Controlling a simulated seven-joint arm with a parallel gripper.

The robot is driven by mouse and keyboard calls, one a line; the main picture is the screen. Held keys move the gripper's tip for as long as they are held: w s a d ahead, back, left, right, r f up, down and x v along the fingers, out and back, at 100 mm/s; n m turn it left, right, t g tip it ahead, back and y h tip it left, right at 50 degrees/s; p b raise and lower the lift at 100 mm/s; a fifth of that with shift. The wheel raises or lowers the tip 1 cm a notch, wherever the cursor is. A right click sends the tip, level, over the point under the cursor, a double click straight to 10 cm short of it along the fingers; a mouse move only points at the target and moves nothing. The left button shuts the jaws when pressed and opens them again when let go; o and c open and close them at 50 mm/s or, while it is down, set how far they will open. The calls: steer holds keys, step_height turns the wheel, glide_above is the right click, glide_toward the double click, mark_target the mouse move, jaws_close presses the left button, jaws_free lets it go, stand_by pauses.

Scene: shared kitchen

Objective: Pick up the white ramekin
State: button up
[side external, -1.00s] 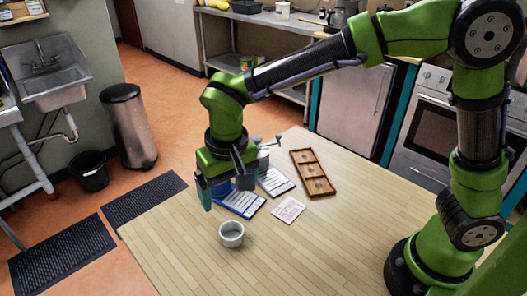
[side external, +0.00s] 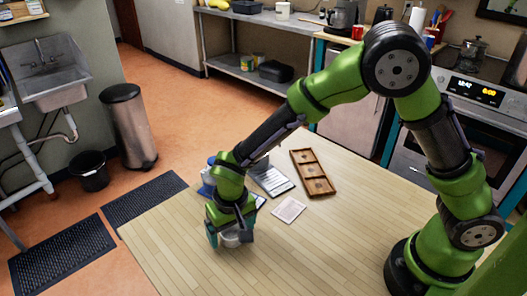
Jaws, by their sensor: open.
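The white ramekin (side external: 229,241) stands on the wooden table, partly hidden by my gripper. My gripper (side external: 231,238) is low over it, pointing down, with its jaws open. One finger shows at the ramekin's left and the other at its right. I cannot tell whether either finger touches it.
A wooden compartment tray (side external: 297,155), a printed sheet (side external: 270,179) and a pale card (side external: 289,209) lie behind and to the right. A blue object (side external: 207,175) is partly hidden behind my arm.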

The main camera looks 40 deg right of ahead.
steer(key=shift+f, duration=0.25)
steer(key=c, duration=1.1)
steer(key=shift+c, duration=0.2)
steer(key=shift+r, duration=0.1)
